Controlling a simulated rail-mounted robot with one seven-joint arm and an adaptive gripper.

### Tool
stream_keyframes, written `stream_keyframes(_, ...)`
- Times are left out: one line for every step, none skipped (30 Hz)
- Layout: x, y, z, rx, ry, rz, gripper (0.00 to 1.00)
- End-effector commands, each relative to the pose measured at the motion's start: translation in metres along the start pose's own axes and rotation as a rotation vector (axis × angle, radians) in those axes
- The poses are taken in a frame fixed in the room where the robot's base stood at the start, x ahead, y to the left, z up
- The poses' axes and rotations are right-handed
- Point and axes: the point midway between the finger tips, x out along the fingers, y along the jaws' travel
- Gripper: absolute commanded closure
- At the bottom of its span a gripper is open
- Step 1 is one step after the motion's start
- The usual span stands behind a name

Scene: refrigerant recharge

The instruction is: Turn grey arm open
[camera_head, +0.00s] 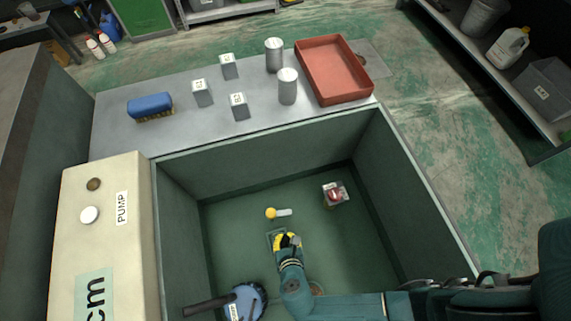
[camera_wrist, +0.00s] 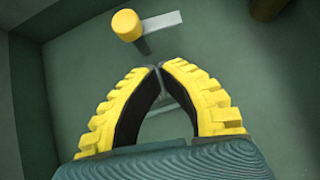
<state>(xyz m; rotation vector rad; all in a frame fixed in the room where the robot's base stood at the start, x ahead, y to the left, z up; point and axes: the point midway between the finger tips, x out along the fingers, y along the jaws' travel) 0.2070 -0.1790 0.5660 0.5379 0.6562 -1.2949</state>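The grey arm (camera_head: 284,212) is a short, light grey bar lying low in the green bay, with a yellow round knob (camera_head: 271,213) at its left end. In the wrist view, the grey arm (camera_wrist: 165,21) and its yellow knob (camera_wrist: 127,25) are near the top, beyond my fingertips. My gripper (camera_head: 287,239), with yellow-backed fingers, is a little nearer the front than the arm and apart from it. In the wrist view, the fingertips of my gripper (camera_wrist: 159,68) meet with nothing visible between them. The grey arm's mounting is not clear.
A white block with a red part (camera_head: 335,194) is right of the grey arm. A blue round item with a dark handle (camera_head: 245,302) is at front left. Walls (camera_head: 270,140) enclose the bay. The pump box (camera_head: 105,220) stands left; a red tray (camera_head: 333,70) is behind.

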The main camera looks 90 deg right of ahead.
Motion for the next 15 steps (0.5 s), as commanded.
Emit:
stream_keyframes(0.013, -0.002, -0.003, 0.005, 0.0, -0.007, 1.0)
stream_keyframes(0.019, -0.002, -0.004, 0.007, 0.0, -0.007, 1.0)
stream_keyframes(0.028, -0.002, -0.004, 0.007, 0.0, -0.007, 1.0)
stream_keyframes(0.035, -0.002, -0.005, 0.008, 0.0, -0.009, 1.0)
stream_keyframes(0.041, -0.002, -0.004, 0.008, 0.0, -0.008, 1.0)
stream_keyframes(0.05, -0.002, -0.004, 0.009, -0.001, -0.007, 1.0)
stream_keyframes(0.056, -0.002, -0.004, 0.008, -0.001, -0.008, 1.0)
stream_keyframes(0.062, -0.002, -0.004, 0.008, -0.001, -0.007, 1.0)
stream_keyframes(0.069, -0.002, -0.004, 0.007, -0.001, -0.007, 1.0)
stream_keyframes(0.073, -0.002, -0.003, 0.006, -0.001, -0.006, 1.0)
stream_keyframes(0.077, -0.002, -0.003, 0.005, -0.001, -0.006, 1.0)
stream_keyframes(0.082, -0.001, -0.003, 0.005, -0.001, -0.005, 1.0)
stream_keyframes(0.085, -0.001, -0.002, 0.005, -0.001, -0.004, 1.0)
stream_keyframes(0.087, -0.002, -0.002, 0.003, 0.0, -0.005, 1.0)
stream_keyframes(0.089, -0.002, -0.001, 0.002, 0.0, -0.004, 1.0)
